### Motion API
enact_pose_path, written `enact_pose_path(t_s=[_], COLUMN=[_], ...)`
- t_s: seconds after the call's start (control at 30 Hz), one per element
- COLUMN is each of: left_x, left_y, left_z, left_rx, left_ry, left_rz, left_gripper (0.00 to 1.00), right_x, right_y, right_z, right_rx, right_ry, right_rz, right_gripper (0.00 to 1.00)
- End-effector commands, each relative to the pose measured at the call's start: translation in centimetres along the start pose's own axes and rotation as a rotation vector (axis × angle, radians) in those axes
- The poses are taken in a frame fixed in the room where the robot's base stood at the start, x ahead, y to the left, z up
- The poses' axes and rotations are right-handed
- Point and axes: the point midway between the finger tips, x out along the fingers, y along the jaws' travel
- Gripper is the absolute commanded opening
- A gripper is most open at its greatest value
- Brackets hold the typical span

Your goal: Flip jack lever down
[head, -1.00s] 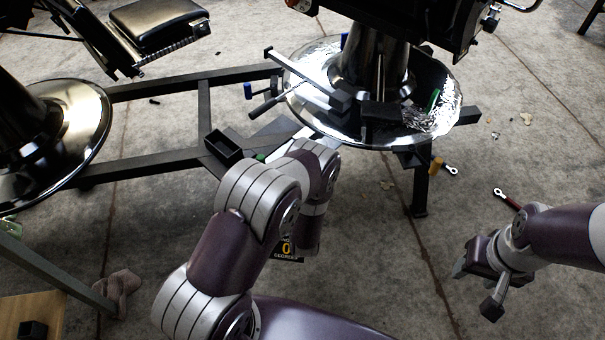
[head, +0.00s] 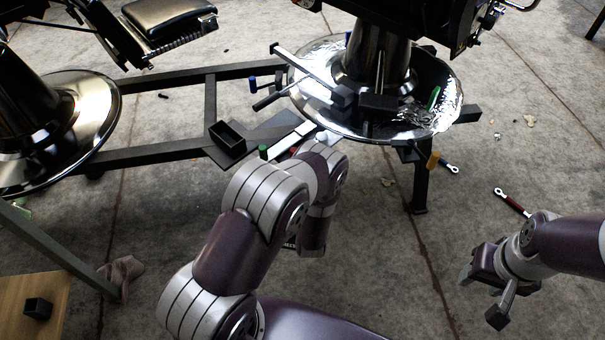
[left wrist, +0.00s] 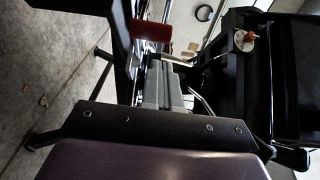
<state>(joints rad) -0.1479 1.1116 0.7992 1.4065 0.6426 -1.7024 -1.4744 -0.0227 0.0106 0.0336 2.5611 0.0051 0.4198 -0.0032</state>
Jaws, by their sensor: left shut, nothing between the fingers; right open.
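The barber chair's round chrome base (head: 310,112) stands at the upper right in the head view. A long black bar (head: 305,67) slants over its left side, with a thinner black rod (head: 270,100) below. I cannot tell for certain which is the jack lever. My left arm reaches up the middle toward the base, and its gripper is hidden there. The left wrist view shows my left gripper's grey fingers (left wrist: 162,82) shut and empty, beside a red block (left wrist: 151,30) and black metal parts. My right gripper (head: 482,296) is open and empty, low over the floor at right.
A black frame (head: 150,151) links the base to a second round base (head: 85,110) at left. A green-topped peg (head: 263,152), wrenches (head: 512,202) and small debris lie around. A wooden surface (head: 38,290) fills the lower left corner. The floor at right is mostly clear.

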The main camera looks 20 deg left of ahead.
Motion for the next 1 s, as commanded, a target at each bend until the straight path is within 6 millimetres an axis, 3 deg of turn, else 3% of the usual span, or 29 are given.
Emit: enact_pose_path(t_s=[0.2, 0.43, 0.6, 1.0], left_x=[-4.8, -8.5, -9.4, -9.4], left_y=[-0.3, -0.1, 0.0, 0.0], left_z=[1.1, 1.9, 2.1, 2.2], left_rx=[0.008, 0.005, 0.004, 0.004], left_ry=[0.005, 0.005, 0.004, 0.003], left_rz=[0.008, 0.006, 0.005, 0.005], left_gripper=[0.00, 0.00, 0.00, 0.00], right_x=[-1.9, -2.7, -2.8, -2.7], right_y=[0.0, 0.0, 0.0, 0.0], right_z=[-0.3, -0.4, -0.4, -0.4], right_rx=[0.000, 0.000, 0.000, 0.000], right_ry=[0.002, 0.002, 0.002, 0.002], right_rz=[0.000, 0.000, 0.000, 0.000], right_gripper=[0.50, 0.50, 0.50, 0.50])
